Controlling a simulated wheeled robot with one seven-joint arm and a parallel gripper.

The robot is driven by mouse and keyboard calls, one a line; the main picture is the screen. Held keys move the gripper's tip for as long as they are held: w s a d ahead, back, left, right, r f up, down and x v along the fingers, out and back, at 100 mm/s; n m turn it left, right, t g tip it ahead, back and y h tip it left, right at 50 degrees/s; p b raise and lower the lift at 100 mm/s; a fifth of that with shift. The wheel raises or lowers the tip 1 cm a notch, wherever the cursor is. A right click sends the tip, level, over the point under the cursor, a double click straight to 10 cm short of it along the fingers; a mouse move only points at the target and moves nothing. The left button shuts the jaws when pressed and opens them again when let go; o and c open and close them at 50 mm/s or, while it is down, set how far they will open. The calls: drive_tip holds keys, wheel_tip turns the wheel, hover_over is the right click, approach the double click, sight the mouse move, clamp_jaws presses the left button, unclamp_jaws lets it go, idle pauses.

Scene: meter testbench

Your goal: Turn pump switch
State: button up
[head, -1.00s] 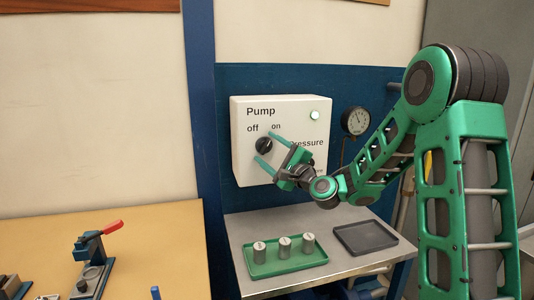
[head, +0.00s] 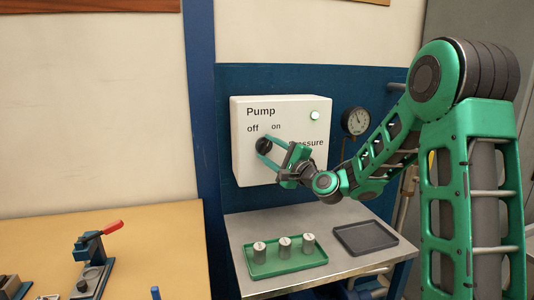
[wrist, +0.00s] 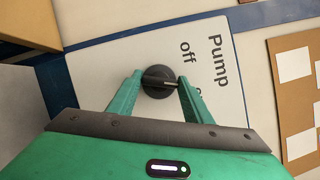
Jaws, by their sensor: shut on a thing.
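The pump switch (head: 264,147) is a round black knob on the white control box (head: 245,170), below the words "off" and "on". It also shows in the wrist view (wrist: 158,86), with a pale line on its raised grip. My gripper (head: 263,146) is at the box face, its two green fingers on either side of the knob and shut on it. In the wrist view my gripper (wrist: 159,90) has one fingertip at the knob's left and one at its right. The fingers hide part of the knob's rim and the "on" label there.
Below, a green tray (head: 262,270) holds 3 metal cylinders beside an empty dark tray (head: 364,238).

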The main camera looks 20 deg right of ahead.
drive_tip(key=n+g, duration=0.2)
drive_tip(key=n, duration=0.5)
drive_tip(key=n+g+h, duration=0.1)
drive_tip(key=n, duration=0.1)
drive_tip(key=shift+s+h, duration=0.1)
drive_tip(key=shift+h, duration=0.2)
drive_tip(key=shift+f+n+g, duration=0.1)
drive_tip(key=shift+n+g, duration=0.2)
drive_tip(key=o, duration=1.1)
drive_tip(key=shift+c, duration=0.2)
drive_tip(key=shift+r, duration=0.2)
drive_tip(key=shift+s+d+r, duration=0.1)
drive_tip(key=shift+s, duration=0.1)
drive_tip(key=v, duration=1)
drive_tip(key=shift+f, duration=0.2)
